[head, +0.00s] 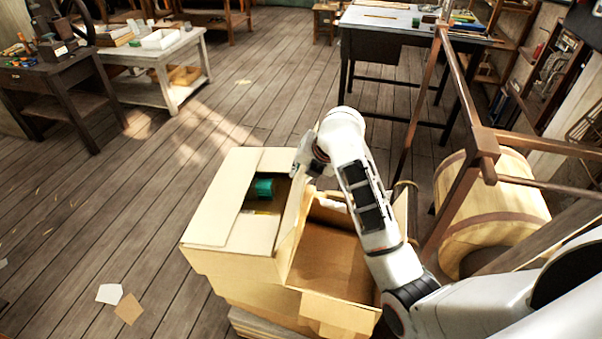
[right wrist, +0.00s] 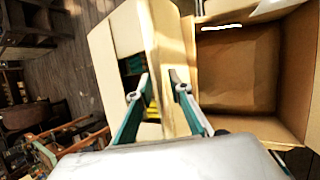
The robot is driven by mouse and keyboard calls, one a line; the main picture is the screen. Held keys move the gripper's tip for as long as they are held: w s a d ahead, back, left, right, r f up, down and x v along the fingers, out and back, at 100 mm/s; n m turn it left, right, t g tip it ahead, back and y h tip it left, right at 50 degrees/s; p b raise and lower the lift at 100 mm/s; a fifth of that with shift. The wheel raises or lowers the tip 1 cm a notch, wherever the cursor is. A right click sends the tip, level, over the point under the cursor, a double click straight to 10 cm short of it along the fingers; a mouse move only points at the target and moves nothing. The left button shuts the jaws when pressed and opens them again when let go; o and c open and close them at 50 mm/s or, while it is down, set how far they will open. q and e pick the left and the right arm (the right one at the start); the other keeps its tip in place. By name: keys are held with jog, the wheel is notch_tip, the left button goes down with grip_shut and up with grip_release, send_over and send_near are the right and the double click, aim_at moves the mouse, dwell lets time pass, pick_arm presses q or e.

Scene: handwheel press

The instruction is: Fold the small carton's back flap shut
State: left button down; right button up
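Two cartons stand side by side. The left carton (head: 232,263) has its far-left flap lying over the top, and a green thing (head: 264,187) shows in its gap. The right carton (head: 335,255) is open and looks empty inside, with one flap (head: 340,313) hanging outward at the front. I cannot tell which is the small one. A raised flap (head: 287,225) stands between them. My right gripper (head: 308,165) is over the back of this flap. In the right wrist view its parted fingers (right wrist: 160,82) straddle a cream panel; contact is unclear. My left gripper is out of view.
A wooden frame (head: 483,143) and a barrel (head: 487,205) stand close on the right. A dark workbench (head: 395,42) is at the back, and a white table (head: 165,65) at the back left. The floor left of the cartons is mostly clear, with paper scraps (head: 128,309).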

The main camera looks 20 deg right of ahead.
jog(key=shift+w+f, duration=0.25)
jog(key=shift+f, duration=0.05)
grip_shut()
jog(key=a+g+h, duration=0.1)
jog(key=w+a+h, duration=0.1)
jog(key=h, duration=0.1)
jog(key=shift+r+n+g, duration=0.35)
jog(key=shift+n+g, duration=0.05)
jog(key=shift+w+a+f+n+g+h, duration=0.15)
jog(key=shift+w+a+g+h, duration=0.2)
jog(key=shift+h, duration=0.35)
jog(key=shift+w+a+r+n+g+h, duration=0.15)
jog(key=shift+a+g+h, duration=0.25)
jog(key=shift+h, duration=0.3)
jog(key=shift+f, duration=0.1)
